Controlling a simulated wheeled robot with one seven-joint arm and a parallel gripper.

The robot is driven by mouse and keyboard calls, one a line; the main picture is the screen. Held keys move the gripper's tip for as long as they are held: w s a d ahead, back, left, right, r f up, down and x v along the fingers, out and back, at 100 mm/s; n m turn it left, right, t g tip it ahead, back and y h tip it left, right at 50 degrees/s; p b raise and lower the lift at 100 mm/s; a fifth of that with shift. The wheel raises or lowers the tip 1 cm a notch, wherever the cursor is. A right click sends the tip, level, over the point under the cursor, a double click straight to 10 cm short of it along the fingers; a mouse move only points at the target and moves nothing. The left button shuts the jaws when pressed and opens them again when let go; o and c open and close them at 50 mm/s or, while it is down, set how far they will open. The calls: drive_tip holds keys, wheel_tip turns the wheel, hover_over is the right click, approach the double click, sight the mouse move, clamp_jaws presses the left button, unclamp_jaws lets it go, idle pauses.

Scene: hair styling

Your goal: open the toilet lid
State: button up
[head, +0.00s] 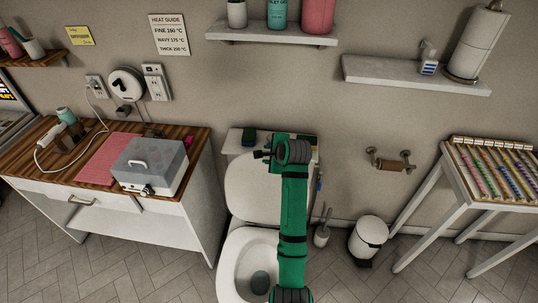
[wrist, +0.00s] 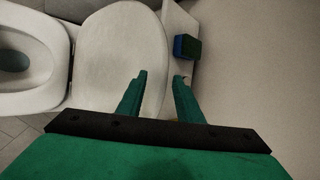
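The toilet lid (head: 252,188) is white and stands raised, leaning back towards the tank (head: 237,144). The open bowl (head: 240,254) shows below it, with its inside visible. My green arm covers the right part of the toilet in the head view. In the wrist view, my gripper (wrist: 161,78) is open and empty. Its left finger lies in front of the lid (wrist: 112,48) and its right finger beyond the lid's edge, by the tank top. I cannot tell whether either finger touches. The bowl (wrist: 22,60) shows at the left.
A dark green and blue sponge (wrist: 186,47) lies on the tank top. A wooden-topped cabinet (head: 197,137) stands left of the toilet. A toilet brush (head: 322,232) and a white bin (head: 367,237) stand to the right. A shelf (head: 272,39) hangs above.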

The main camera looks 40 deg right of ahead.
drive_tip(key=v, duration=1)
drive_tip(key=shift+s+r, duration=0.15)
drive_tip(key=shift+s, duration=0.15)
drive_tip(key=a+f+n+t, duration=0.1)
drive_tip(key=a+f+n, duration=0.4)
drive_tip(key=a+f, duration=0.9)
drive_tip(key=s+a+f+n+t, duration=0.1)
drive_tip(key=s+a+f+n, duration=0.25)
drive_tip(key=s+a, duration=0.2)
drive_tip(key=s+a+f+n+t, duration=0.1)
drive_tip(key=s+a+f+n, duration=0.3)
drive_tip(key=a, duration=0.3)
drive_tip(key=s+a+n+t, duration=0.1)
drive_tip(key=s+a+n, duration=0.5)
drive_tip(key=s+a, duration=0.55)
drive_tip(key=s+a+r+n+t+y, duration=0.1)
drive_tip(key=s+a+r+n, duration=0.1)
drive_tip(key=s+r, duration=0.3)
drive_tip(key=s+a+r+n+t+y, duration=0.1)
drive_tip(key=s+a+r+n, duration=0.2)
drive_tip(key=s, duration=0.5)
drive_tip(key=shift+s+a+r+n+t, duration=0.15)
drive_tip(key=shift+s+r+n+t, duration=0.2)
drive_tip(key=shift+r+n, duration=0.7)
